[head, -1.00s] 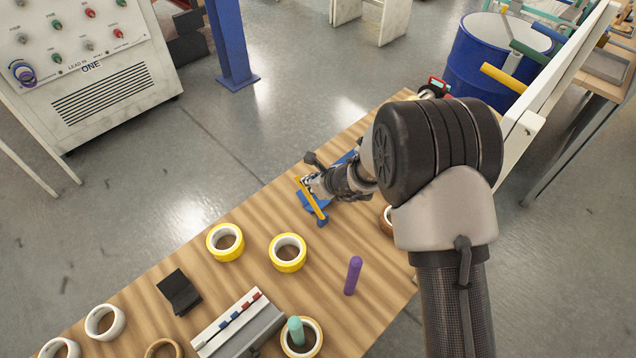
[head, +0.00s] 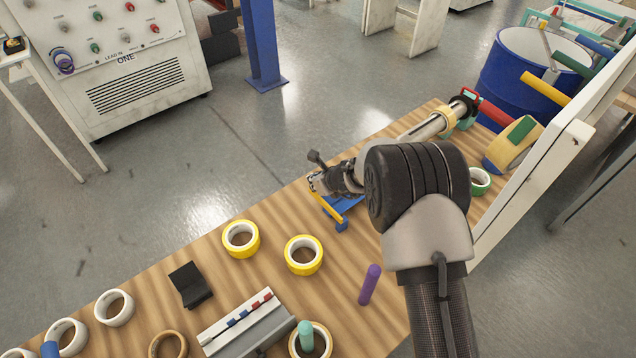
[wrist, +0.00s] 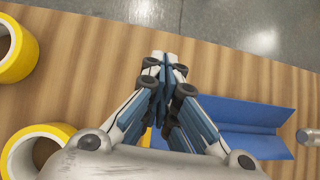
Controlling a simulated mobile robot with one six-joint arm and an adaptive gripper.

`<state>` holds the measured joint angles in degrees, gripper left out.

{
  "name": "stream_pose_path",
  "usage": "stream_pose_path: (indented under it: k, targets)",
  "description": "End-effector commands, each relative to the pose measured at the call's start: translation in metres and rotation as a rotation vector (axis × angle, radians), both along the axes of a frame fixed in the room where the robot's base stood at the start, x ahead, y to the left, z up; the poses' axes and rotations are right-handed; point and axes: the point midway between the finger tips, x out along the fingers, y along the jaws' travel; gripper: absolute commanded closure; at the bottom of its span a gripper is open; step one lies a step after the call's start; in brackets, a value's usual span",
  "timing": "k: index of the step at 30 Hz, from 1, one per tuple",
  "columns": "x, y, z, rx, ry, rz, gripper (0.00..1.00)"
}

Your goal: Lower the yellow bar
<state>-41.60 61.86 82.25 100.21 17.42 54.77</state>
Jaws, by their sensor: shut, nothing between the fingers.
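The yellow bar (head: 327,208) is a thin strip beside the blue stand (head: 346,206) on the wooden table, in the head view. My gripper (head: 315,184) is at the bar's upper left end, its fingers small and partly merged with the bar there, so contact cannot be told. In the wrist view my gripper (wrist: 162,70) is shut and its fingers hold nothing. The blue stand (wrist: 250,118) lies right of and behind the fingers. Only a sliver of yellow (wrist: 147,138) shows below the fingers; the rest of the bar is hidden.
Two yellow tape rolls (head: 240,238) (head: 303,255) lie in front of the stand. A white panel (head: 530,190) with coloured pegs rises at the right. The table's far edge is close behind my gripper; floor lies beyond.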

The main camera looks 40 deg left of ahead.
Motion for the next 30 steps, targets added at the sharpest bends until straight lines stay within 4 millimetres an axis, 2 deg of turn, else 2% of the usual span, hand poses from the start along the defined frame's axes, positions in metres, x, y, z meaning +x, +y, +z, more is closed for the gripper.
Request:
stream_pose_path:
  k: [20,25,30]
  targets:
    - [0.0,0.002,-0.004,-0.001,0.001,0.001,1.0]
    - [-0.003,-0.008,0.008,0.0,0.0,0.0,1.0]
    - [-0.012,-0.029,0.036,0.003,-0.002,-0.001,1.0]
